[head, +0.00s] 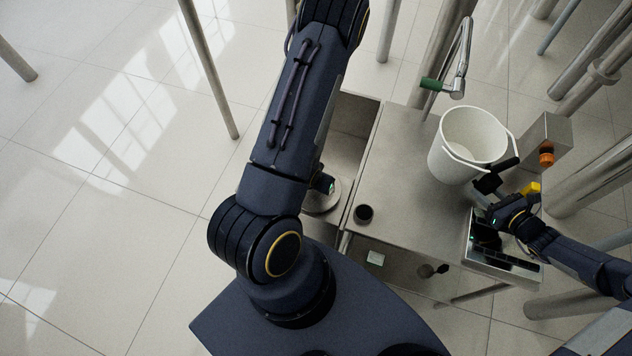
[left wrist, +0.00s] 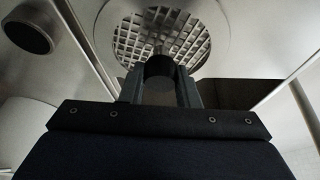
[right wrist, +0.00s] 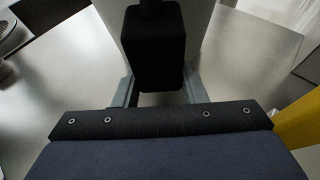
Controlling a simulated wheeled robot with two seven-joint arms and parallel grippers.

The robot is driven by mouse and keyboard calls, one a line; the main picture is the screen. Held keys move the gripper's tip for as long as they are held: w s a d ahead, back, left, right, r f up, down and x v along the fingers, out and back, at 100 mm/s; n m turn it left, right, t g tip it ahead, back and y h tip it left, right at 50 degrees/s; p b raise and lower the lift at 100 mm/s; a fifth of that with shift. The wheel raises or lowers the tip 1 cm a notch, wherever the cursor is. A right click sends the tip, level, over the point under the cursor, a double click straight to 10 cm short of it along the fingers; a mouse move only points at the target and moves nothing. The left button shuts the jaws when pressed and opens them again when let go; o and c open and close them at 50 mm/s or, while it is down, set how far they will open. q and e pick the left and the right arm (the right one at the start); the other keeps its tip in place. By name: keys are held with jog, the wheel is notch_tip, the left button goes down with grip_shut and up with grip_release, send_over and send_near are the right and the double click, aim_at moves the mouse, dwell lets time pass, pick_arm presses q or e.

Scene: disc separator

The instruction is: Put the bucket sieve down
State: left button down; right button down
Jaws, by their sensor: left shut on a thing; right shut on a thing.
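The bucket sieve appears to be the round metal disc with a square grid (left wrist: 162,36) in the left wrist view. Part of its rim (head: 318,203) shows in the head view beside my arm, over the left end of the metal counter. My left gripper (left wrist: 160,92) is shut on a black knob-like grip (left wrist: 160,67) above the grid; in the head view my arm mostly hides this gripper. A white bucket (head: 455,150) is upright at the counter's right side. My right gripper (head: 490,190) is shut on its black handle (right wrist: 155,50). Whether sieve or bucket touches a surface is unclear.
The metal counter (head: 400,175) is clear in the middle, with a black round piece (head: 363,214) near its front left. A tap (head: 456,85) stands behind the bucket. A box with an orange knob (head: 546,155) and a metal tray (head: 500,258) are at right.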

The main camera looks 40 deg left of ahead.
pick_arm(q)
jog(key=shift+f, duration=0.55)
pick_arm(e)
jog(key=shift+f, duration=0.15)
pick_arm(q)
jog(key=c, duration=1.1)
grip_release()
jog(key=shift+f, duration=0.1)
